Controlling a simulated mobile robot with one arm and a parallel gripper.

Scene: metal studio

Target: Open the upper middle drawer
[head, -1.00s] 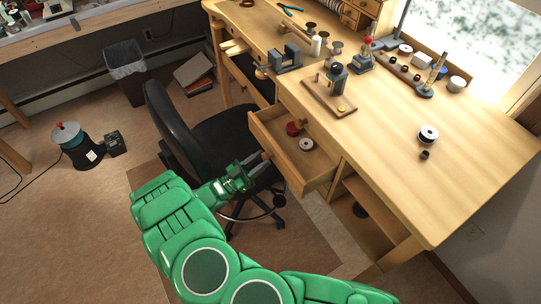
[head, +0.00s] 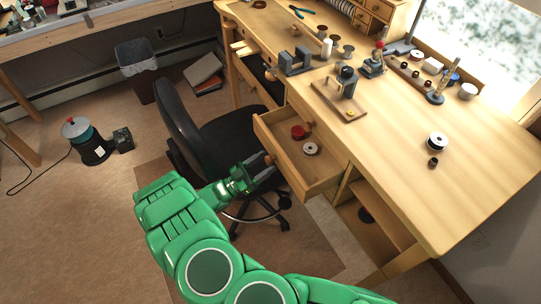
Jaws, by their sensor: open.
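The wooden workbench (head: 400,165) has one drawer (head: 292,172) pulled out below its top, towards the office chair. A red spool and a silvery-white spool (head: 310,148) lie inside the drawer. My green gripper (head: 262,165) is open, with its fingertips close to the drawer's front face. I cannot tell whether they touch it. The drawer's handle is not clearly visible.
A black office chair (head: 180,125) stands just left of the drawer, close to my gripper. An open shelf lies under the bench at right. Tools and spools stand on the benchtop.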

